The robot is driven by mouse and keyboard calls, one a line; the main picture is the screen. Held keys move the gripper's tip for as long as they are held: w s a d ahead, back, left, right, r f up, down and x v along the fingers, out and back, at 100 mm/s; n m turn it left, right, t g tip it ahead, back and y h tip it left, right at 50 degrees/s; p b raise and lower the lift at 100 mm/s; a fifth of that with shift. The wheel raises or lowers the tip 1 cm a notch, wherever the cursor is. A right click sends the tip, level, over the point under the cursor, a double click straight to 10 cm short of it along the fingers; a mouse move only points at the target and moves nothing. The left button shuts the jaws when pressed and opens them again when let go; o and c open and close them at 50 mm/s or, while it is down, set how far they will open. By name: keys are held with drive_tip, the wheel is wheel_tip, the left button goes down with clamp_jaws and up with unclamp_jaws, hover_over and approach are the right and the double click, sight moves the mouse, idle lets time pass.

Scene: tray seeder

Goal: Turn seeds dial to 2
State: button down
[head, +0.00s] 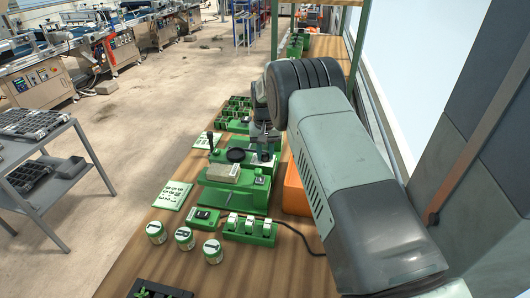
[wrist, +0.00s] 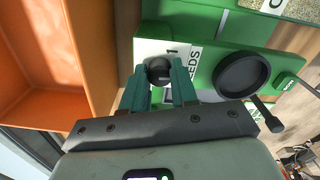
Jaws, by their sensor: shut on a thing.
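The green seeder (head: 240,185) stands on the wooden bench. In the wrist view, a dark round dial knob (wrist: 158,70) sits on its green top beside a white label (wrist: 185,52) with a "1" readable. I take this knob to be the seeds dial. My gripper (wrist: 160,84) has its two green fingers on either side of the knob and is shut on it. Its pointer and setting cannot be made out. In the head view, my gripper (head: 262,140) is over the back of the seeder, and my wrist hides the dial.
A black round cup (wrist: 242,75) is right of the dial in the wrist view, with a black-ended lever (wrist: 267,112) near it. An orange bin (wrist: 40,70) is close on the left. Three labelled jars (head: 184,239) and a green switch box (head: 250,231) stand nearer on the bench.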

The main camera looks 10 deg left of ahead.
sight(265, 154)
drive_tip(key=shift+m, duration=0.6)
drive_tip(key=c, duration=0.9)
unclamp_jaws()
drive_tip(key=shift+o, duration=0.2)
wheel_tip(265, 154, up, 11)
drive_tip(key=shift+f, duration=0.1)
